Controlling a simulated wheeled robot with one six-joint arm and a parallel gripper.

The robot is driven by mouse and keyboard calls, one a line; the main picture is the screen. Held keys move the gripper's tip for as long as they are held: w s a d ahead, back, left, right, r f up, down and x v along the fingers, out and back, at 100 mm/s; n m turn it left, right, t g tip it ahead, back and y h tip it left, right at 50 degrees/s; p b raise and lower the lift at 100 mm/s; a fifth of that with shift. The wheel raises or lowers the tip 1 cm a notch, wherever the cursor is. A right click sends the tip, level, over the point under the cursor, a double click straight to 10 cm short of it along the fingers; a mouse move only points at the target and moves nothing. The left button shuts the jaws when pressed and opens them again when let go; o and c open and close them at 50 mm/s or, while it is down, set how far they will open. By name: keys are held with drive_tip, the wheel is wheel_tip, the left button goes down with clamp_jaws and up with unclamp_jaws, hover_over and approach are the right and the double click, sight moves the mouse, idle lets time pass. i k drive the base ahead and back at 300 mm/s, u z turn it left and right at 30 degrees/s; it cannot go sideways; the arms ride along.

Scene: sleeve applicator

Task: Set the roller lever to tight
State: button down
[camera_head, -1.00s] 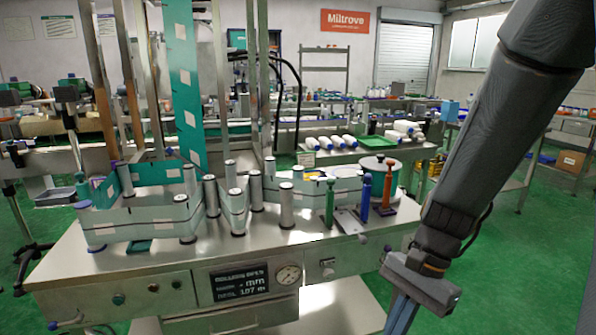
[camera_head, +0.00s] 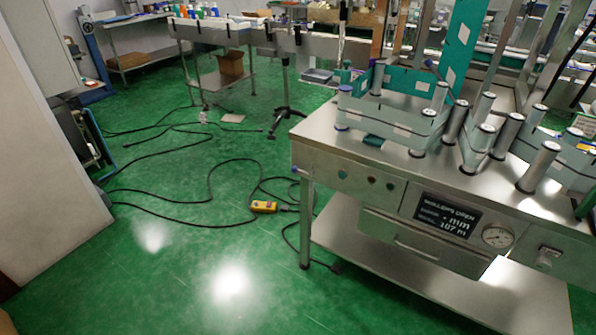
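The sleeve applicator's steel table (camera_head: 325,135) fills the right side of the view, with several upright metal rollers (camera_head: 455,122) and a pale green web around them. Its dark display (camera_head: 446,216) reads "ROLLERS OPEN", with "- mm" and "107 m" below. A small dark blue-tipped part (camera_head: 296,170) sticks out at the table's left front corner; it is too small to tell whether it is the roller lever or how it is set. Part of a green handle (camera_head: 587,202) shows at the right edge. My gripper is out of view.
A round gauge (camera_head: 497,235) and a knob (camera_head: 546,258) are on the front panel, above a lower shelf (camera_head: 420,272). A yellow pendant (camera_head: 263,206) and black cables lie on the green floor. A pale cabinet (camera_head: 45,190) stands at the left.

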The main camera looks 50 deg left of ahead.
sight(294, 169)
drive_tip(key=u, duration=1.85)
